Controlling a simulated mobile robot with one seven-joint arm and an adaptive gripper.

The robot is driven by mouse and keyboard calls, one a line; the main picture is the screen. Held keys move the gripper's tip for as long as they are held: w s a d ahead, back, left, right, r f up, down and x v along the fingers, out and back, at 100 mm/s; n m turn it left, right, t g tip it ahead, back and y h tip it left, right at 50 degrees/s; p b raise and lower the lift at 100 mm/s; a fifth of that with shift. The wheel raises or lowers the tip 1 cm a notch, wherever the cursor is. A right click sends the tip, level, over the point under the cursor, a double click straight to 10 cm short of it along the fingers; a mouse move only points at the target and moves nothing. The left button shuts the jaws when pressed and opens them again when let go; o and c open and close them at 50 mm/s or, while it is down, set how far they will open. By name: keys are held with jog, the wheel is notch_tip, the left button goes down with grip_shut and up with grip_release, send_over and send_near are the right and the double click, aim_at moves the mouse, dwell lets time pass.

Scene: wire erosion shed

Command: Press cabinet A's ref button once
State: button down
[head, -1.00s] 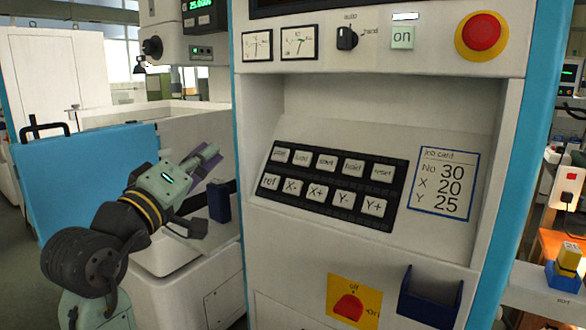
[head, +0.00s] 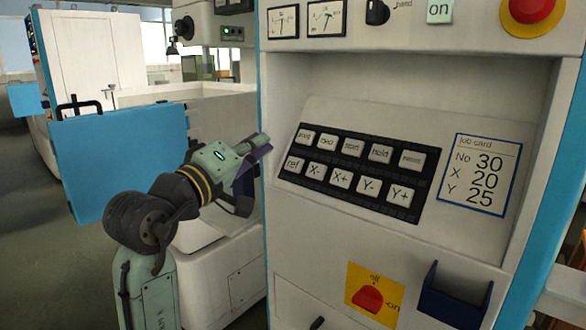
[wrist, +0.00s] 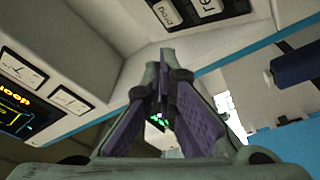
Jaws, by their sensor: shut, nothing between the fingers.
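Cabinet A's panel fills the right of the head view, with a sloped dark keypad (head: 352,176) of two rows of pale keys. The ref button (head: 294,164) is the leftmost key of the lower row. My gripper (head: 264,143) is shut and empty, left of the keypad at about the height of its upper row, apart from the ref button in the picture. In the wrist view my purple-padded fingers (wrist: 166,62) meet at the tips, below a key edge with a partly cut-off key reading "re" (wrist: 210,8).
A job card (head: 480,174) is right of the keypad. A red emergency button (head: 533,8) is above, a red rotary switch (head: 370,298) and a blue holder (head: 453,297) below. The cabinet's left edge stands close to my gripper. A blue panel (head: 118,160) is behind my arm.

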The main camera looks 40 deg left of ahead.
jog(key=shift+w+d+f+b, duration=0.1)
jog(key=shift+w+f+b, duration=0.15)
jog(key=shift+w+f, duration=0.5)
jog(key=shift+w+d+f+b, duration=0.1)
jog(key=shift+w+f+b, duration=0.25)
jog(key=shift+w, duration=0.55)
jog(key=shift+w+f+b, duration=0.15)
jog(key=shift+w+f, duration=0.55)
jog(key=shift+w, duration=0.15)
jog(key=shift+w+f, duration=0.1)
jog(key=shift+w+f, duration=0.15)
jog(key=shift+w, duration=0.1)
jog(key=shift+w+f, duration=0.25)
jog(key=shift+w, duration=0.05)
dwell(0.5)
jog(key=shift+s+r+p, duration=0.35)
jog(key=shift+s+r, duration=0.1)
jog(key=shift+s, duration=0.2)
jog(key=shift+s+a+r+p, duration=0.1)
jog(key=shift+s+r+p, duration=0.6)
jog(key=shift+s, duration=0.35)
jog(key=shift+s+a+r+p, duration=0.1)
jog(key=shift+s+r+p, duration=0.35)
jog(key=shift+s+r, duration=0.45)
